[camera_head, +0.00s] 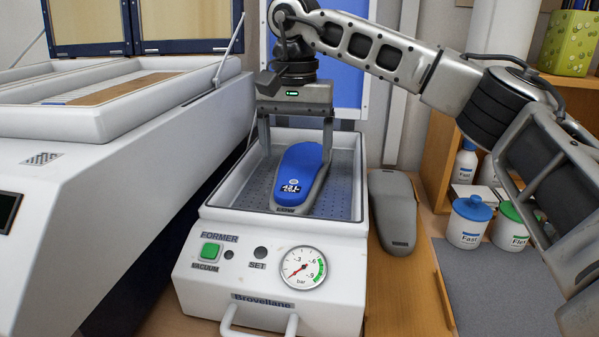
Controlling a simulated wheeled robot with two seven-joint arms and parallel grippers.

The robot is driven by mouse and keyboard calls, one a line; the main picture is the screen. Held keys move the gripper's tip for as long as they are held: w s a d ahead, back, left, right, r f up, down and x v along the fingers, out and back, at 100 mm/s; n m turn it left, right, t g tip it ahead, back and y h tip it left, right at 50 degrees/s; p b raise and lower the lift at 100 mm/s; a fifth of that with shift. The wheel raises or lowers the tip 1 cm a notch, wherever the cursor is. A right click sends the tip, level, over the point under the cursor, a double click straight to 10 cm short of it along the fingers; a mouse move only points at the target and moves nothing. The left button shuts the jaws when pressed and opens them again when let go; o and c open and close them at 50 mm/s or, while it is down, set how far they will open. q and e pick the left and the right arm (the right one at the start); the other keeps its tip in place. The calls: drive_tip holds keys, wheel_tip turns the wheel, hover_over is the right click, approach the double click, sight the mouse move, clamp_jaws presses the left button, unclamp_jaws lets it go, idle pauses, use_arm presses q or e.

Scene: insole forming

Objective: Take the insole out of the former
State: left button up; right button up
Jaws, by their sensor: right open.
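The former (185,280) is a white box with a recessed perforated bed, a green vacuum button and a pressure gauge. A blue insole (298,170) lies on a grey foot-shaped form (315,193) in the bed. My right gripper (296,150) points down over the far part of the insole, with its fingers spread wide on either side of it. It is open; I cannot tell whether the fingers touch the insole or form. My left gripper is not in view.
A second grey form (393,210) lies on the wooden bench right of the former. Lidded jars (470,222) stand further right by a wooden shelf. A large white machine (100,190) with a raised lid stands at the left. A grey mat (495,285) lies at the front right.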

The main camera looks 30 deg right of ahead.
sight(292, 187)
drive_tip(key=shift+s+a+f, duration=0.1)
drive_tip(key=shift+a+f, duration=0.05)
drive_tip(key=shift+f, duration=0.85)
drive_tip(key=shift+s+a+f, duration=0.1)
drive_tip(key=shift+a+f, duration=0.1)
drive_tip(key=shift+f, duration=0.8)
drive_tip(key=shift+a+f, duration=0.15)
drive_tip(key=shift+f, duration=0.85)
drive_tip(key=c, duration=1.1)
